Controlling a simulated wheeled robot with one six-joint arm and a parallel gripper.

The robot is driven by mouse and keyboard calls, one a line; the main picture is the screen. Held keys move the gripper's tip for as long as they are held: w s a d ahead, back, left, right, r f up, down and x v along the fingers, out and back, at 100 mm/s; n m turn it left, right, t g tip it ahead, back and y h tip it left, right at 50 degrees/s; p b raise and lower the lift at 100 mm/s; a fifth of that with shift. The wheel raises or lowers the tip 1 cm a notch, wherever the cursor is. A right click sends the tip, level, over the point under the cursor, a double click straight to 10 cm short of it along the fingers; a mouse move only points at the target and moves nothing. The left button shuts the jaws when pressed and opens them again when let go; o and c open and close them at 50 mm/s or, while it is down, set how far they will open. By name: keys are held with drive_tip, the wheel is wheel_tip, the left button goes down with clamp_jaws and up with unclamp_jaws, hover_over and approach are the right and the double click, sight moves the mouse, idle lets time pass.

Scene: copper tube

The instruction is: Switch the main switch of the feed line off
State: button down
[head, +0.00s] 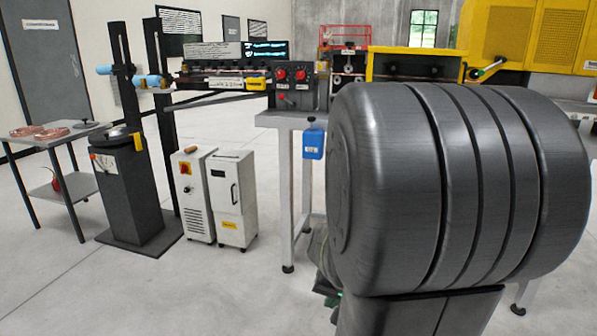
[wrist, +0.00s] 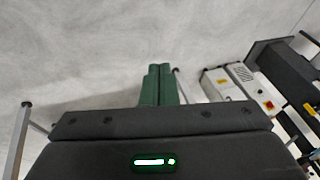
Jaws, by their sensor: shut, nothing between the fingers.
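The feed line's machine stands at the back in the head view. I cannot read which label names the main switch. My gripper (wrist: 159,72) has green fingers pressed together in the wrist view, with bare floor beyond the tips. It is apart from the cabinets and touches no switch. My grey arm hides part of the head view.
A second white cabinet (head: 232,200) stands beside the first. A dark pedestal (head: 130,190) and a side table (head: 45,140) with copper coils (head: 38,131) are at left. A blue container (head: 313,144) hangs by the bench leg. The left foreground floor is clear.

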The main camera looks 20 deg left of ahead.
drive_tip(key=w+a+f+t+y+b, duration=0.1)
drive_tip(key=w+a+f+y+b, duration=0.1)
drive_tip(key=w+a+f+b, duration=0.5)
drive_tip(key=w+a+f, duration=0.1)
drive_tip(key=a, duration=0.3)
drive_tip(key=shift+a+t, duration=0.3)
drive_tip(key=shift+a, duration=0.05)
